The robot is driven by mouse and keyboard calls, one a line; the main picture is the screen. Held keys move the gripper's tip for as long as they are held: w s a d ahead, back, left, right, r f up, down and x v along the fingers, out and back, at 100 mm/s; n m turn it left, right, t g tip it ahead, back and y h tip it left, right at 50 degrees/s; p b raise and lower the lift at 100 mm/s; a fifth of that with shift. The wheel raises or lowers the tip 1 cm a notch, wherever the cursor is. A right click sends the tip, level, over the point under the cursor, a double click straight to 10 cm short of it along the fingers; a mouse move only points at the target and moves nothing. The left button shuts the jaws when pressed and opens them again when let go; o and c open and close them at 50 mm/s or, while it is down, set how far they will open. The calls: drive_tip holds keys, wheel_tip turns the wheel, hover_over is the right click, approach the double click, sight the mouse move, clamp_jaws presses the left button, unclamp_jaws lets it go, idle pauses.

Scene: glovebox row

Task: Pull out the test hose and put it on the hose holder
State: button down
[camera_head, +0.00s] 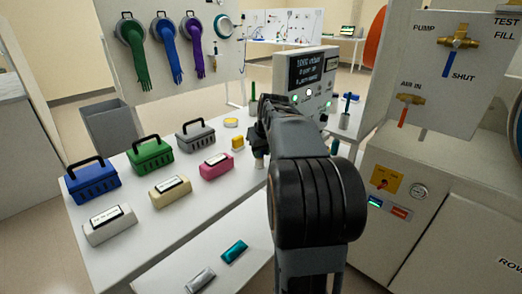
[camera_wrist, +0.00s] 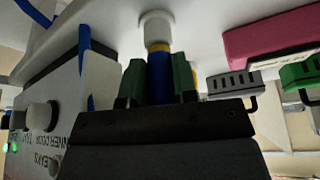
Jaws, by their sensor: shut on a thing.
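In the wrist view my gripper (camera_wrist: 159,84) has its two green fingers shut on an upright blue cylindrical piece, which I take to be the test hose end (camera_wrist: 159,67). A yellow band (camera_wrist: 158,46) rings it, and this end meets a round white fitting (camera_wrist: 156,26) on the white bench top. I cannot tell whether it is seated in the fitting or only touching, nor whether the fitting is the hose holder. In the head view my arm hides most of the grip.
A grey unit with a dark display (camera_head: 308,70) stands behind my arm. A grey cup (camera_head: 345,119) with a blue piece is to its right. Coloured cases, including a pink one (camera_head: 216,165), fill the bench left of my arm. A valve cabinet (camera_head: 395,200) stands at right.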

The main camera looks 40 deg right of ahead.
drive_tip(key=shift+f, duration=0.2)
drive_tip(key=c, duration=0.8)
unclamp_jaws()
drive_tip(key=p+v, duration=0.3)
drive_tip(key=v, duration=1.1)
drive_tip(key=shift+w, duration=0.15)
